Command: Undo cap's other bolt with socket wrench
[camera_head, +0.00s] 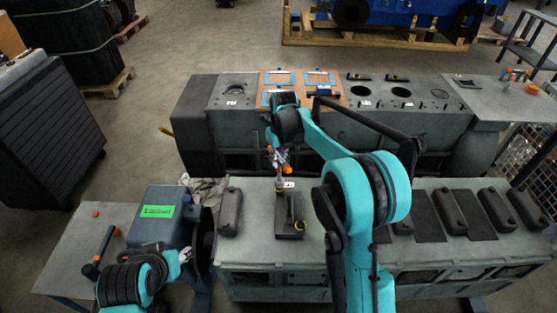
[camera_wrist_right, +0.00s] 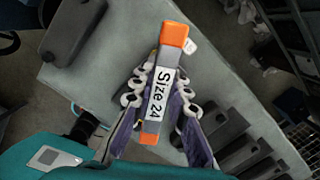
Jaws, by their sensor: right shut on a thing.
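My right gripper (camera_head: 280,160) is shut on the socket wrench (camera_head: 279,172), above the near engine block. In the right wrist view the wrench (camera_wrist_right: 159,85) is grey with orange ends and a "Size 24" label, between the fingers of the gripper (camera_wrist_right: 158,100).
The blue machine (camera_head: 160,228) bears a green "Locked" label. A dark tool (camera_head: 100,255) with an orange tip lies on the left table (camera_head: 65,262). Dark covers (camera_head: 447,208) line the block's right side. A wooden board (camera_head: 303,78) lies on the far block.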

